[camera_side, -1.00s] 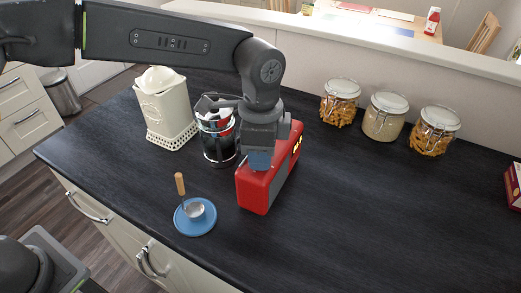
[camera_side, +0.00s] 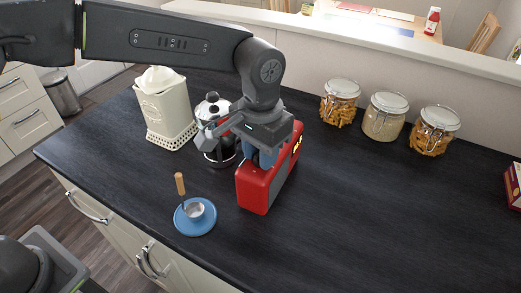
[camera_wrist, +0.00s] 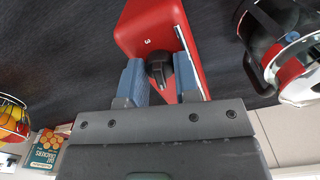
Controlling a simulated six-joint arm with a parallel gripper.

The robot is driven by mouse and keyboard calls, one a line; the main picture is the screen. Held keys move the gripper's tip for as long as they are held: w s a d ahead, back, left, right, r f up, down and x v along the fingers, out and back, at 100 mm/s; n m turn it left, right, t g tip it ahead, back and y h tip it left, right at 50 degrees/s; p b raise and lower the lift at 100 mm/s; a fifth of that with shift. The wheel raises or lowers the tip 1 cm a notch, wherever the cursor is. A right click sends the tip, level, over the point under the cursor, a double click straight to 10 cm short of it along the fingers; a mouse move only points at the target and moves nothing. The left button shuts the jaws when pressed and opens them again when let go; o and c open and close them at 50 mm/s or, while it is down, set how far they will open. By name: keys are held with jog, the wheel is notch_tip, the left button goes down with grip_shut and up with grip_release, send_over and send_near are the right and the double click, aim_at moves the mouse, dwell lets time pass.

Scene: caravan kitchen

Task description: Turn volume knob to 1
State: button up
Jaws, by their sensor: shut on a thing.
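The red radio (camera_side: 263,190) stands on the dark worktop near the middle of the side view. It also shows in the wrist view (camera_wrist: 130,30), with a white mark like a 3 beside the knob. The black volume knob (camera_wrist: 158,67) is between the blue fingertips of my gripper (camera_wrist: 159,78), which is shut on it. In the side view my gripper (camera_side: 262,158) is down at the radio's top and hides the knob. Which number the knob points at cannot be told.
A French press (camera_side: 215,150) stands close to the left of my gripper. A cream canister (camera_side: 164,108) is farther left. A blue saucer (camera_side: 194,227) with a scoop lies in front.

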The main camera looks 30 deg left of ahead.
jog(key=shift+n, duration=1.6)
jog(key=o, duration=0.9)
jog(key=shift+o, duration=0.2)
jog(key=shift+r, duration=0.1)
notch_tip(320, 180, up, 14)
jog(key=shift+f, duration=0.2)
jog(key=shift+a, duration=0.1)
